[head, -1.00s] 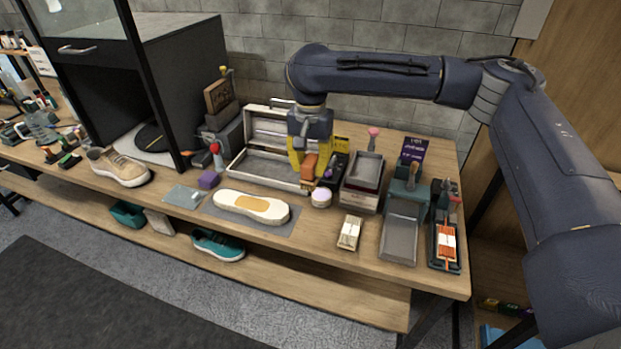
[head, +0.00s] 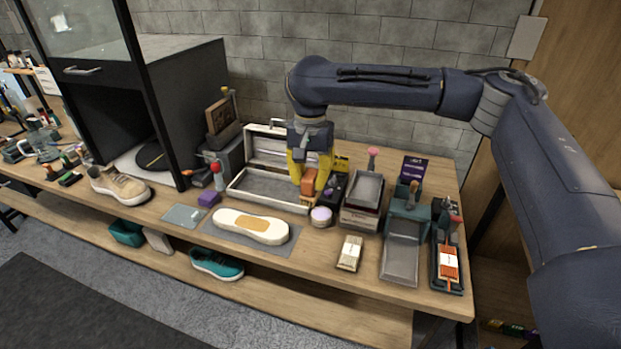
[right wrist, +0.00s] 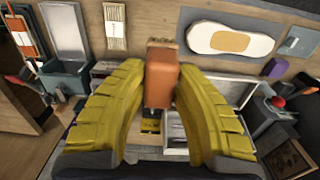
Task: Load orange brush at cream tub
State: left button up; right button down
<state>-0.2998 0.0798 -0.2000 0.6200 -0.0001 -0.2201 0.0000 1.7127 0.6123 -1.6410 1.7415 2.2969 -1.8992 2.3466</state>
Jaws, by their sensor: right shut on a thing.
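The orange brush (head: 309,181) is in my right gripper (head: 309,182), whose yellow fingers are shut on its block. In the right wrist view the orange block (right wrist: 162,78) sits between both fingers (right wrist: 160,85), with tan bristles at its upper end. The cream tub (head: 321,217), a small round tub with a pale lilac top, stands on the bench just in front and to the right of the brush in the head view. The bristles show close behind the tub; I cannot tell whether they touch it. The tub is not distinguishable in the wrist view. My left gripper is not in view.
An open white case (head: 262,190) lies behind and left of the brush. A white sole (head: 250,226) lies on a grey mat at left. Stacked trays (head: 362,198) stand close on the right. A pale brush (head: 350,253) lies on clear bench front right.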

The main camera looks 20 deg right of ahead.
aim_at(309, 192)
jog(key=shift+s+f, duration=0.15)
jog(key=shift+f, duration=0.15)
jog(key=shift+m, duration=0.3)
jog(key=f, duration=0.2)
jog(key=w+f, duration=0.1)
jog(key=f, duration=0.1)
jog(key=shift+w+f, duration=0.1)
jog(key=shift+f, duration=0.1)
jog(key=w+d+f, duration=0.4)
jog(key=w+d, duration=0.2)
jog(key=w, duration=0.2)
jog(key=shift+d+f, duration=0.15)
jog(key=shift+f, duration=2.7)
jog(key=shift+f, duration=0.6)
jog(key=shift+r, duration=0.15)
notch_tip(309, 192, up, 7)
dwell(0.3)
dwell(0.6)
